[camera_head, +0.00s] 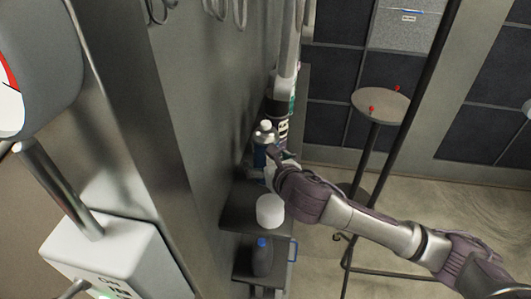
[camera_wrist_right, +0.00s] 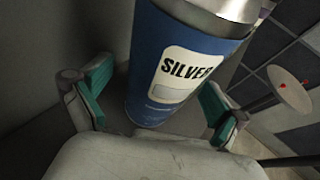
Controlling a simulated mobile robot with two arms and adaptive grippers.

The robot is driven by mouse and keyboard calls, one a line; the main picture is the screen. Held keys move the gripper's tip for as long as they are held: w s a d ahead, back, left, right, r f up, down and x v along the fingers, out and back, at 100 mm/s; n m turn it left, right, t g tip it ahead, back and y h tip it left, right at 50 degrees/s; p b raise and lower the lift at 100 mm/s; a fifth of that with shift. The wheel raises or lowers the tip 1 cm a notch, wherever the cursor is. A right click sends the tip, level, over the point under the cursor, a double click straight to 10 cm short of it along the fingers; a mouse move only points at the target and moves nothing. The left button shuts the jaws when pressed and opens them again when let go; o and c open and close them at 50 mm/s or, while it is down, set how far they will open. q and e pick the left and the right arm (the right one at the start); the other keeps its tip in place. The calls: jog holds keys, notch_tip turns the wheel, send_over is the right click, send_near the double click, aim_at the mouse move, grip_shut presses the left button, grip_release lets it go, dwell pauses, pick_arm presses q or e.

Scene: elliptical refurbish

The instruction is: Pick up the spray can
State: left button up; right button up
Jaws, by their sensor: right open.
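The spray can is a blue can with a metal top and a white "SILVER" label; it fills the middle of the right wrist view (camera_wrist_right: 165,75). In the head view it appears to be the blue can (camera_head: 260,157) on the narrow dark shelf (camera_head: 238,208). My right gripper (camera_head: 279,160) is at the can. In the right wrist view its green-padded fingers (camera_wrist_right: 155,92) are spread, one on each side of the can, with visible space at the left finger. Contact at the right finger is unclear. My left gripper is not in view.
Another can with a pale label (camera_head: 283,128) stands just behind. A white round container (camera_head: 270,211) is nearer on the shelf, and a grey bottle with a blue cap (camera_head: 262,260) is lower. The grey wall (camera_head: 200,90) is close on the left. A round stand (camera_head: 380,105) is at right.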

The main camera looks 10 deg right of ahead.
jog(key=c, duration=1.4)
jog(key=shift+o, duration=0.2)
jog(key=shift+r, duration=0.75)
jog(key=s+d+r+b, duration=0.3)
jog(key=s+d+r, duration=0.3)
jog(key=d+r, duration=0.3)
jog(key=shift+s+d+r, duration=0.2)
jog(key=shift+d+r, duration=0.1)
jog(key=shift+d, duration=0.1)
